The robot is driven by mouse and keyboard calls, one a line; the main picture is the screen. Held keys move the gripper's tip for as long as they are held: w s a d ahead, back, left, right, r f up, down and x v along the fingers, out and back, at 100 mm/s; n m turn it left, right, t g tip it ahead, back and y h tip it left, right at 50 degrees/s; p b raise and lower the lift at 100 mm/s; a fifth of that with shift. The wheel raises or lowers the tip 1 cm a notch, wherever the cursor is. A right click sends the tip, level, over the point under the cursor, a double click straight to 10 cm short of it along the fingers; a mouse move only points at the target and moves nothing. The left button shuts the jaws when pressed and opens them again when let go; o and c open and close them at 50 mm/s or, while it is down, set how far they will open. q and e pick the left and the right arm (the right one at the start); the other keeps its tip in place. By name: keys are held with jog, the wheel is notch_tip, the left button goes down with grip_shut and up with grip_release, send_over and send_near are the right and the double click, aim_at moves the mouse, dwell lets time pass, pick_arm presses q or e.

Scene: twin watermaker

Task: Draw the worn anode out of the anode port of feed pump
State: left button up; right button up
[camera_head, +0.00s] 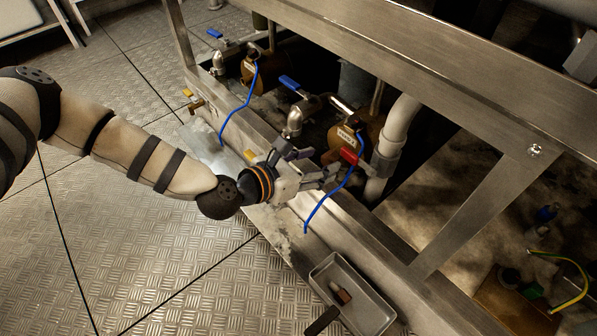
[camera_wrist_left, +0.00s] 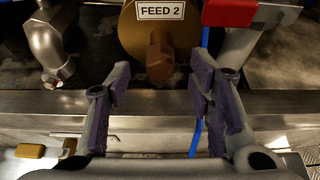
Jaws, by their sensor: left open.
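The bronze feed pump labelled FEED 2 (camera_wrist_left: 140,32) fills the top middle of the left wrist view; it also shows in the head view (camera_head: 370,129). A brown hex-headed fitting (camera_wrist_left: 160,56) sticks out of its face below the label. It looks like the anode head in its port. My left gripper (camera_head: 318,168) is open and empty in front of this pump. In the left wrist view its fingers (camera_wrist_left: 160,82) stand apart on either side of the fitting, short of it and not touching.
A red valve handle (camera_wrist_left: 230,12) and a blue cable (camera_wrist_left: 196,138) lie close right of the fitting. A steel rail (camera_wrist_left: 160,102) crosses below. Another bronze pump (camera_head: 250,78) stands further back. A tray (camera_head: 378,311) with a small brown-and-pale part (camera_head: 340,292) sits in front.

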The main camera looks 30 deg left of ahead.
aim_at(325, 161)
pick_arm(q)
jog(key=shift+b+x, duration=0.35)
jog(key=shift+x, duration=1.55)
grip_shut()
jog(key=c, duration=1)
grip_release()
grip_shut()
jog(key=shift+s+a+p, duration=0.1)
jog(key=shift+s+a, duration=0.25)
jog(key=shift+s, duration=0.55)
jog(key=shift+s+a+p, duration=0.15)
jog(key=shift+s+a, duration=0.15)
jog(key=shift+s, duration=0.6)
jog(key=shift+s+a+p, duration=0.1)
jog(key=shift+s+a, duration=0.25)
jog(key=shift+s, duration=0.55)
